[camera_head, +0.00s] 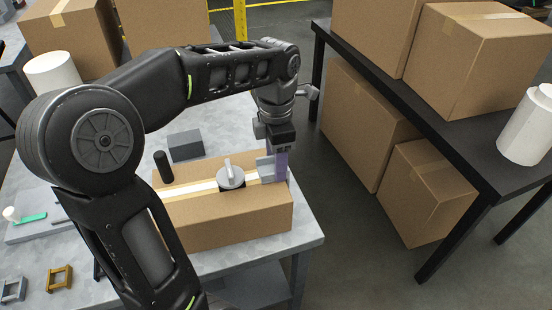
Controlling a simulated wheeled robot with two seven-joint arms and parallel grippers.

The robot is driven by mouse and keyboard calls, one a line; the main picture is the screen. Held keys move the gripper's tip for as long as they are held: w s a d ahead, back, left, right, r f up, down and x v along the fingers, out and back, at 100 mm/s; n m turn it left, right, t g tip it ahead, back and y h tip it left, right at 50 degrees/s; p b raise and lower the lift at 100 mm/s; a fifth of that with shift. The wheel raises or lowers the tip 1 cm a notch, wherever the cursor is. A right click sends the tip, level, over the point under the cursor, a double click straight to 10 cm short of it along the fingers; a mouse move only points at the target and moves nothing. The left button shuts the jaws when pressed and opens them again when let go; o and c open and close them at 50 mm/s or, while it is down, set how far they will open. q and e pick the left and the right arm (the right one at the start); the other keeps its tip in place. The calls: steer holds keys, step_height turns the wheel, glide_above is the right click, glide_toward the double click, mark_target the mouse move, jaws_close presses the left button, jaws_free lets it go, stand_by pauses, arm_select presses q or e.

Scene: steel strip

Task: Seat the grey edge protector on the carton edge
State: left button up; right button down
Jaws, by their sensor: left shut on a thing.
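The brown carton (235,222) lies on the grey worktable, with a pale strip (195,189) running along its top. My left gripper (274,165) points down over the carton's right end. It is shut on the grey edge protector (265,169), a small light grey piece at the carton's top right edge. A purple part shows beside it at the gripper. The gripper and arm partly hide the protector, and I cannot tell whether it touches the carton. My right gripper is out of view.
A round metal piece with a raised handle (231,177) sits on the carton's top. Grey (12,290) and brown (59,278) buckles lie front left. A dark shelf with cartons (475,60) stands right, across open floor.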

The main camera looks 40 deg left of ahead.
arm_select(q)
steer(key=shift+f, duration=0.25)
steer(key=o, duration=1.5)
steer(key=shift+r, duration=0.1)
steer(key=shift+c, duration=0.2)
steer(key=shift+r, duration=0.55)
step_height(320, 180, up, 4)
steer(key=shift+r, duration=0.1)
steer(key=shift+r+p, duration=0.7)
steer(key=shift+r, duration=0.15)
steer(key=shift+r+p, duration=0.4)
